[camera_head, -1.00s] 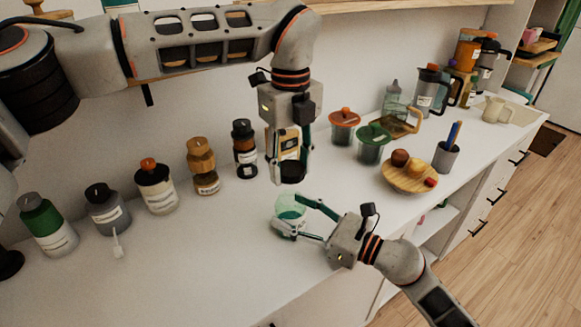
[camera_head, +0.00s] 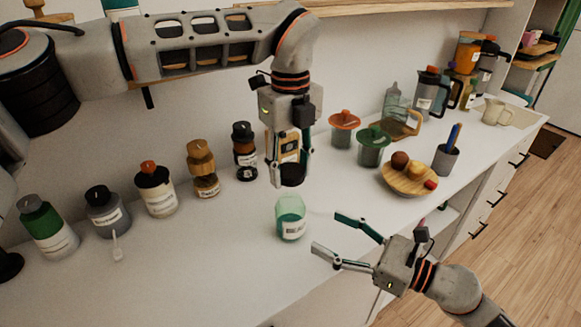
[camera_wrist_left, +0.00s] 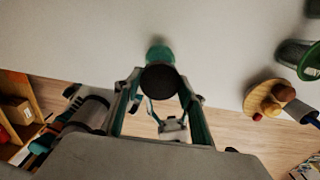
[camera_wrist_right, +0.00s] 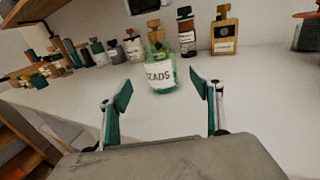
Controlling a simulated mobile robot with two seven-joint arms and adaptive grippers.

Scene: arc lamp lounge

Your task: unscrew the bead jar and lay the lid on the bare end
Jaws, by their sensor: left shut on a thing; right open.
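The bead jar (camera_head: 291,219) is clear with green contents and a white label. It stands upright and open on the counter. Its label reads "EADS" in the right wrist view (camera_wrist_right: 160,75). The dark lid (camera_head: 292,174) is held in my left gripper (camera_head: 291,180), shut on it, above and behind the jar. The lid also shows as a black disc in the left wrist view (camera_wrist_left: 159,79), with part of the jar (camera_wrist_left: 160,53) beyond it. My right gripper (camera_head: 338,235) is open and empty, to the right of the jar and apart from it.
Several bottles and jars, including a white jar (camera_head: 157,191), line the wall side. Counter (camera_head: 190,265) is clear at front left.

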